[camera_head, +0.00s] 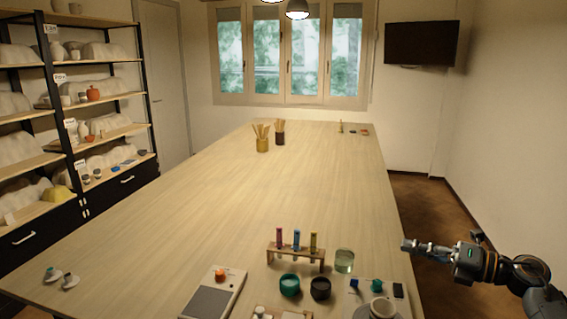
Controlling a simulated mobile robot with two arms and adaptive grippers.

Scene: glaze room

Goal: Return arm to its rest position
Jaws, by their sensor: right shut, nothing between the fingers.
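My right gripper (410,246) is at the right of the head view, at the end of my right arm (490,265). It points left, near the right edge of the long wooden table (215,200). Its fingers are together and hold nothing. It is apart from the glass beaker (344,261) to its left. My left gripper is not in view.
A wooden rack (296,254) with coloured tubes stands near the beaker. Teal (289,285) and black (320,288) round pots, a grey device (212,298) and a cup (382,307) are at the front. Shelves (75,100) line the left wall. The table's middle is clear.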

